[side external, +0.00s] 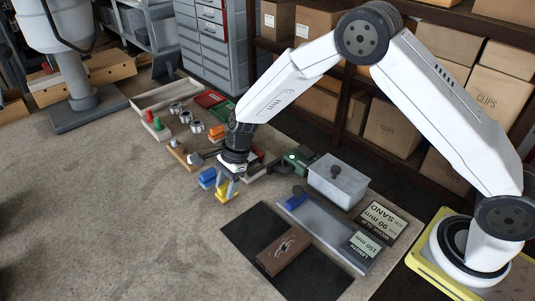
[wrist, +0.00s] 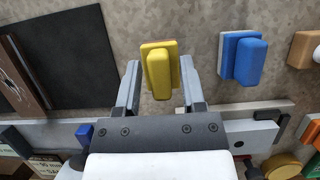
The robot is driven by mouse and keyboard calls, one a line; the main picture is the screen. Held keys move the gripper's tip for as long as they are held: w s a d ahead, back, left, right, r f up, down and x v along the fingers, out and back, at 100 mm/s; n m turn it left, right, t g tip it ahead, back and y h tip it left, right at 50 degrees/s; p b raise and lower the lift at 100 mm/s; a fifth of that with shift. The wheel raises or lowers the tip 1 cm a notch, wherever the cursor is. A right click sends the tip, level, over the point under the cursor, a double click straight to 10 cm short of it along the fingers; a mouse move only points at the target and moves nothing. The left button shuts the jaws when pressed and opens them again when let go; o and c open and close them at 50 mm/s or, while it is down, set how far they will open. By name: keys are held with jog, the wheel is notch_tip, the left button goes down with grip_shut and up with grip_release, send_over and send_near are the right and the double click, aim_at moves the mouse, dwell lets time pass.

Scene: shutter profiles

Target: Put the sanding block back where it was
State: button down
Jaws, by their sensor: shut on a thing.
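A yellow sanding block (side external: 224,193) is between the fingers of my gripper (side external: 229,182), low at the bench. In the wrist view the yellow block (wrist: 160,68) sits between both fingers of my gripper (wrist: 160,72), which is shut on it. I cannot tell whether its underside touches the bench. A similar blue block (side external: 207,177) with a pale base stands just beside it; it also shows in the wrist view (wrist: 245,57), to the right of my gripper and apart from it. An orange-brown block (wrist: 304,48) is farther right.
A black mat (side external: 244,232) bears a brown wooden block (side external: 284,249). Small parts and trays crowd behind.

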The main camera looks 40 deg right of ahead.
jog(key=shift+f, duration=0.45)
jog(key=shift+f, duration=0.1)
jog(key=shift+c, duration=0.9)
grip_release()
jog(key=v, duration=1.2)
jog(key=shift+d, duration=0.15)
jog(key=s+d+n+t+h, duration=0.1)
jog(key=s+d+n+h, duration=0.1)
jog(key=s+d+n, duration=0.4)
jog(key=s+d+n+t+h, duration=0.1)
jog(key=s+d+n, duration=0.5)
jog(key=s+n, duration=0.6)
jog(key=s+h, duration=0.1)
jog(key=s, duration=0.2)
jog(key=shift+s+t, duration=0.2)
jog(key=shift+t, duration=0.1)
